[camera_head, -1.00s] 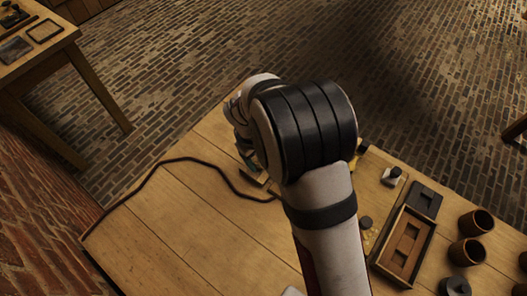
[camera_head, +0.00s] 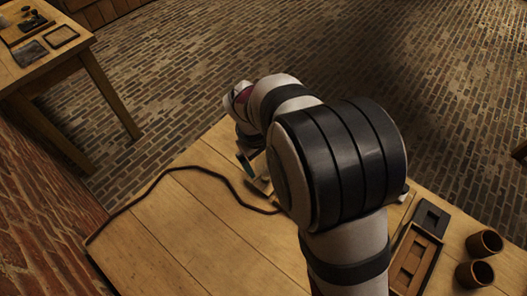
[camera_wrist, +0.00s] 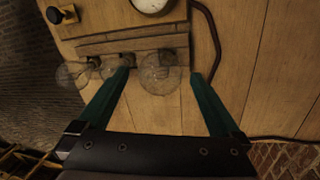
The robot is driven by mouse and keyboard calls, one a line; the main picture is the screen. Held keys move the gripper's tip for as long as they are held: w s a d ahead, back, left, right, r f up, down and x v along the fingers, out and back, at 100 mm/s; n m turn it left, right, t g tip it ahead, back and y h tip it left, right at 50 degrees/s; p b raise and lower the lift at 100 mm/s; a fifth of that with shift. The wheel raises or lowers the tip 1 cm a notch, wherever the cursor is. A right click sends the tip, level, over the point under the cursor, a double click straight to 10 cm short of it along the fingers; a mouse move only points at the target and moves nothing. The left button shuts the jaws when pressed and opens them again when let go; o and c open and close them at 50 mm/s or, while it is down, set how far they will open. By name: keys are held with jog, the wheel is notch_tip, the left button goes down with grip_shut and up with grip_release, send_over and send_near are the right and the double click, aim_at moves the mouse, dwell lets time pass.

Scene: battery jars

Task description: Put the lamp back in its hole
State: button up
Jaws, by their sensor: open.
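Several clear glass lamps show in the wrist view at the front of a wooden strip (camera_wrist: 135,40). The largest-looking lamp (camera_wrist: 160,76) lies between the two teal fingers of my gripper (camera_wrist: 161,76). A second lamp (camera_wrist: 74,75) is at the left, and a third (camera_wrist: 112,68) is beside the left finger. My gripper is open, with a finger on each side of the largest-looking lamp; I cannot tell whether either touches it. In the head view my arm hides the lamps and most of the strip. The lamp's empty hole cannot be made out clearly.
A round white dial (camera_wrist: 152,4) and a black knob (camera_wrist: 56,15) stand behind the strip. A dark cable (camera_wrist: 215,45) runs at the right.

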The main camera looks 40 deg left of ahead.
jog(key=r, duration=0.4)
jog(key=s+r, duration=0.1)
jog(key=r, duration=0.1)
jog(key=shift+a, duration=0.1)
jog(key=d+r+m+g, duration=0.1)
jog(key=d+r+m, duration=0.3)
jog(key=d, duration=0.6)
jog(key=d+r+m+g, duration=0.1)
jog(key=d+r+m, duration=0.1)
jog(key=d+m, duration=0.5)
jog(key=s+d+m+y, duration=0.2)
jog(key=s+d+m, duration=0.8)
jog(key=s+d, duration=0.2)
jog(key=shift+s+d, duration=0.25)
jog(key=shift+d, duration=0.75)
